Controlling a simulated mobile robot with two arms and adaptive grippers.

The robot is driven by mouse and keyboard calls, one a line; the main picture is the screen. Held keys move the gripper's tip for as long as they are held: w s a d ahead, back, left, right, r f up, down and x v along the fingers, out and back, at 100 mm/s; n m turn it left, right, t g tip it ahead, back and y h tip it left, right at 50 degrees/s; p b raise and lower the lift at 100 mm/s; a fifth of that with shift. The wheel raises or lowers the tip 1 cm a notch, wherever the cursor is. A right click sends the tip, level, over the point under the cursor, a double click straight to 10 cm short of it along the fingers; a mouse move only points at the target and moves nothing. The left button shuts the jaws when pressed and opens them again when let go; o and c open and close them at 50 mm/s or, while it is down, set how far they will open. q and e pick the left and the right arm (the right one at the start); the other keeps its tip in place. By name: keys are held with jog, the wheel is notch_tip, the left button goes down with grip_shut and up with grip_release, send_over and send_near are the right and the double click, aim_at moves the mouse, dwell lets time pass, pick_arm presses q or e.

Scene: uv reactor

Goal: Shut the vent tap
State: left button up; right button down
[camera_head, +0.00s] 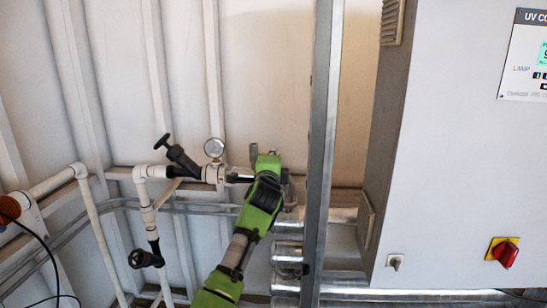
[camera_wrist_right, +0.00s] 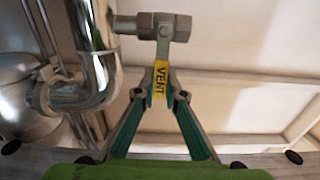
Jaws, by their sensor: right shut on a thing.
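The vent tap (camera_wrist_right: 172,28) is a metal valve body at the top of the right wrist view, on a short threaded stub from a shiny pipe. Its lever, with a yellow VENT label (camera_wrist_right: 160,80), runs down the picture, roughly square to the stub. My right gripper (camera_wrist_right: 160,88) is shut on the lever, its two green-sided fingers on either side of the label. In the head view my green right arm (camera_head: 262,195) reaches up to the pipework and hides the tap and lever there. My left gripper is not in view.
A pressure gauge (camera_head: 214,148) and a black-handled valve (camera_head: 178,156) sit left of my right arm. A metal post (camera_head: 320,150) and the large cabinet (camera_head: 450,150) with a red switch (camera_head: 505,252) stand to the right. The shiny pipe (camera_wrist_right: 98,50) is close beside my right gripper.

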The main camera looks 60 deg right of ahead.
jog(key=shift+w+r, duration=0.1)
jog(key=shift+r, duration=0.15)
jog(key=c, duration=2.1)
grip_release()
jog(key=shift+w+d+f, duration=0.1)
jog(key=shift+w+f, duration=0.05)
jog(key=shift+f, duration=0.1)
jog(key=v, duration=0.7)
jog(key=shift+a, duration=0.25)
